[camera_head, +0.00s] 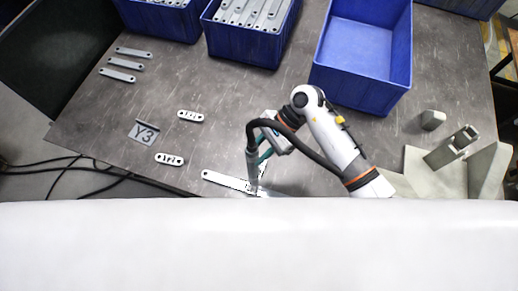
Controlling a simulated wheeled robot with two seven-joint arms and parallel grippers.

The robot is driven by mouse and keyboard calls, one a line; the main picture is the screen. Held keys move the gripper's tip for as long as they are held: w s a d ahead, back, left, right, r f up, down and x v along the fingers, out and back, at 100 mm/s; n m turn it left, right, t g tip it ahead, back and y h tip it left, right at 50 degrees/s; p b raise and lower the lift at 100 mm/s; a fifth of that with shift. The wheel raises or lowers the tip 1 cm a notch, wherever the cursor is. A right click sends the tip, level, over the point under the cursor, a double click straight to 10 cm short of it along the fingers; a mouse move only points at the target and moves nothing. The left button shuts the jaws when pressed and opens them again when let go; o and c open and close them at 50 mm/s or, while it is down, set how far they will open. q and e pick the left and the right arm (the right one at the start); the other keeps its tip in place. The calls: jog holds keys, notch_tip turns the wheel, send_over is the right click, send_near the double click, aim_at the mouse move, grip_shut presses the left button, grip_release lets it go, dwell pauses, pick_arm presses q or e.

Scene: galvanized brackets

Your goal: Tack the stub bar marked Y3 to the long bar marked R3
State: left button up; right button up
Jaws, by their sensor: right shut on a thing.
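A long bar (222,180) lies on the table near its front edge; its mark cannot be read. My right gripper (268,146) is shut on a grey torch-like tool (253,167) with a black hose. The tool points down and its tip is at or just above the right part of the long bar; contact cannot be told. My left gripper is not in view.
Three grey bars (125,65) lie at the back left. A blue bin (243,47) holds several bars; an empty blue bin (362,86) stands right of it. Grey metal blocks (450,147) stand at the right. A white surface fills the bottom of the view.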

jog(key=shift+f+b, duration=0.35)
jog(key=shift+b, duration=0.3)
dwell(1.1)
jog(key=shift+s+f, duration=0.15)
dwell(1.2)
